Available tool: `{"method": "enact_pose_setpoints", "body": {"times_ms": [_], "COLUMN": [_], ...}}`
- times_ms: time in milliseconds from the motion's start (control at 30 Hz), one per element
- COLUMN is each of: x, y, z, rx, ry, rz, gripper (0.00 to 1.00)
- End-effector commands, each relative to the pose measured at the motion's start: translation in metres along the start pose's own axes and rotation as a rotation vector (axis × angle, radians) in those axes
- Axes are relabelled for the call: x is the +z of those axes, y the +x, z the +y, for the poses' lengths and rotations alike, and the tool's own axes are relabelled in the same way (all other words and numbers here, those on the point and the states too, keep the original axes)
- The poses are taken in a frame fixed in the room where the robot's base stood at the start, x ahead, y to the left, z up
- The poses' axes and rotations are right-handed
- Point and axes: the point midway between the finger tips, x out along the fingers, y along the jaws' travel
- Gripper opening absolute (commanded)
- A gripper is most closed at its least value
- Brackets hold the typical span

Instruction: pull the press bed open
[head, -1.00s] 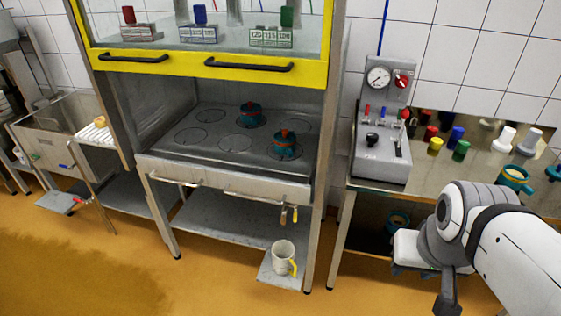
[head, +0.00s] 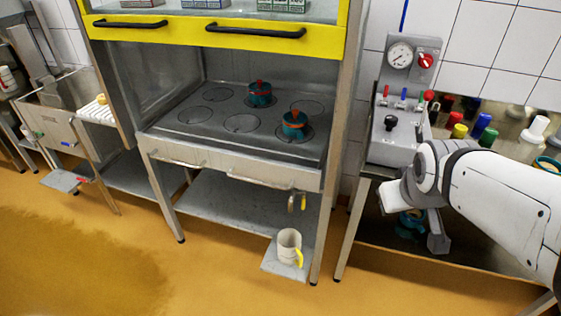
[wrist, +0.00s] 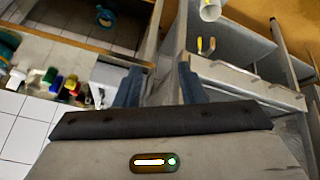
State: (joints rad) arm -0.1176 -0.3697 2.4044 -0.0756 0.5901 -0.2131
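The press bed (head: 205,132) is a grey plate with several round marks, under the yellow-framed guard (head: 210,29). Its front has two bar handles, a left one (head: 178,160) and a right one (head: 262,184). The bed looks pushed in. Two teal moulds with red tops, one farther back (head: 260,93) and one nearer (head: 294,124), stand on it. The bed front (wrist: 245,79) also shows at the right of the wrist view. My gripper (wrist: 160,77) is open, with its dark fingers apart and nothing held. It is right of the bed, off the handles.
A metal post (head: 341,130) stands at the press's right side. A control box with a gauge (head: 400,52) and several coloured pieces are on the right bench (head: 350,245). A white jug (head: 288,246) stands on a low plate below the bed. The orange floor in front is clear.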

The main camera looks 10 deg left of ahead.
Motion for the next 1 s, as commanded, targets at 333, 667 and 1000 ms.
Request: {"method": "enact_pose_setpoints", "body": {"times_ms": [333, 667, 1000], "x": [-0.103, -0.160, -0.171], "y": [0.195, 0.330, 0.373], "z": [-0.077, -0.210, -0.284], "rx": [0.081, 0.227, 0.333], "ry": [-0.658, -1.171, -1.365], "rz": [0.419, 0.855, 1.091], "gripper": [0.36, 0.36, 0.36]}}
